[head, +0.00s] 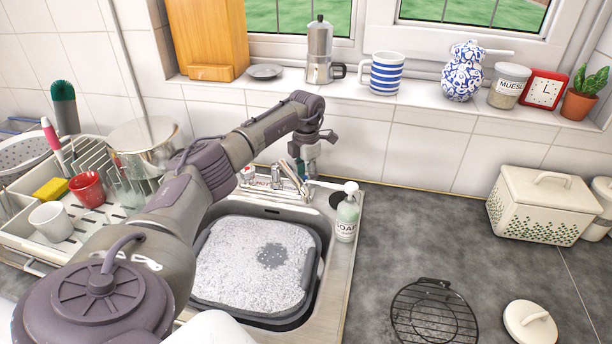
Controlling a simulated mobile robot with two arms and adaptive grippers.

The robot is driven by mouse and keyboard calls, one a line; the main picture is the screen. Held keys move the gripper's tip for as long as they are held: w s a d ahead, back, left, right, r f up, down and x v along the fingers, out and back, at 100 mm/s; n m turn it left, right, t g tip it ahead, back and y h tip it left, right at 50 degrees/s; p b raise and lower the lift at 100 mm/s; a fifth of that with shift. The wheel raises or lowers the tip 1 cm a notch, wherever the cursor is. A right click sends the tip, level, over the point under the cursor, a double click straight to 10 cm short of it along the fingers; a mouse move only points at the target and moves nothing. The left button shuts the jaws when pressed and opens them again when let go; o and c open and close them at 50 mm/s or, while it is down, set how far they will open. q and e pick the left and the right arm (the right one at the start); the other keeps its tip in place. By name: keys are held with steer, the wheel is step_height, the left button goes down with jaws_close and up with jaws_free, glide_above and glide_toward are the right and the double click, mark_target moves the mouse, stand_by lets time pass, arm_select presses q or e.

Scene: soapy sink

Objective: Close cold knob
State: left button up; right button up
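The chrome tap (287,178) stands behind the sink (341,268). One knob (247,172) shows at the tap's left side. The cold knob cannot be made out clearly; the tap's right side is partly covered by my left gripper (308,168). My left arm reaches over the dish rack and sink, and its gripper points down at the right side of the tap. The fingers are small and dark, so I cannot tell whether they are open, shut or touching a knob. My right gripper is not in view.
A basin (311,285) of foamy water sits in the sink. A soap bottle (346,214) stands right of the tap. The dish rack (100,232) is at left. A wire rack (434,312) lies on the right counter, which is mostly clear near the sink.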

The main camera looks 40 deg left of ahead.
mark_target(306, 177)
arm_select(q)
steer(key=o, duration=0.3)
step_height(306, 177, up, 12)
stand_by(0.6)
stand_by(0.5)
